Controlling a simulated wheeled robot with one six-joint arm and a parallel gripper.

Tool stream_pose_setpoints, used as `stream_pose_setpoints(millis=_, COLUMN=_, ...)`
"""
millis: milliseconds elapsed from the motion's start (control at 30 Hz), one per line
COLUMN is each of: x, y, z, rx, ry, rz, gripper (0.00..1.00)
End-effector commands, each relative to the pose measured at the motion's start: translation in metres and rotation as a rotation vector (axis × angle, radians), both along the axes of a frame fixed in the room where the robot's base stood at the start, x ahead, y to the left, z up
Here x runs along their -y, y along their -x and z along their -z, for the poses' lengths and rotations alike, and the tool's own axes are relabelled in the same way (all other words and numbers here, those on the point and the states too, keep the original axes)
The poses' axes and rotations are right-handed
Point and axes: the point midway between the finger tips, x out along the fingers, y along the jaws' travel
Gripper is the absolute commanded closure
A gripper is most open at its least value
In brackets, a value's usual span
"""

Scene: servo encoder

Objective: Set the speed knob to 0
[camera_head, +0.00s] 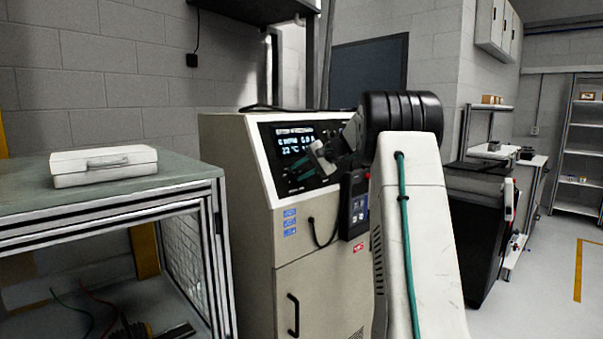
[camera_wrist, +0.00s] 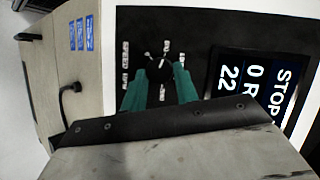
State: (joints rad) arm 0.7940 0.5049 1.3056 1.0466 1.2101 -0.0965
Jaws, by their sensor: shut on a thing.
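In the head view, my gripper (camera_head: 303,168) is at the panel below the display, and I cannot make out the knob there. The display (camera_wrist: 255,90) shows sideways in the wrist view and reads STOP, a 0 with cut-off letters, and 22. It is also lit in the head view (camera_head: 294,145).
The panel tops a beige cabinet (camera_head: 255,225) with a black handle (camera_head: 293,315). A workbench (camera_head: 30,200) with a white case (camera_head: 103,165) stands at left. Open floor (camera_head: 535,290) is at right.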

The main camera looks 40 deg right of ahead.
Motion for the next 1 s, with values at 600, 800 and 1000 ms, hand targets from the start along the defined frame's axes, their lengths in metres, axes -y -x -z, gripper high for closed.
stream_pose_setpoints(millis=600, x=-0.0056, y=-0.0021, z=-0.0038, rx=-0.002, ry=0.529, rz=-0.253, gripper=0.93)
stream_pose_setpoints(millis=800, x=-0.0075, y=-0.0027, z=-0.0046, rx=-0.003, ry=0.693, rz=-0.331, gripper=0.93)
stream_pose_setpoints(millis=1000, x=-0.0091, y=-0.0025, z=-0.0049, rx=-0.003, ry=0.827, rz=-0.394, gripper=0.93)
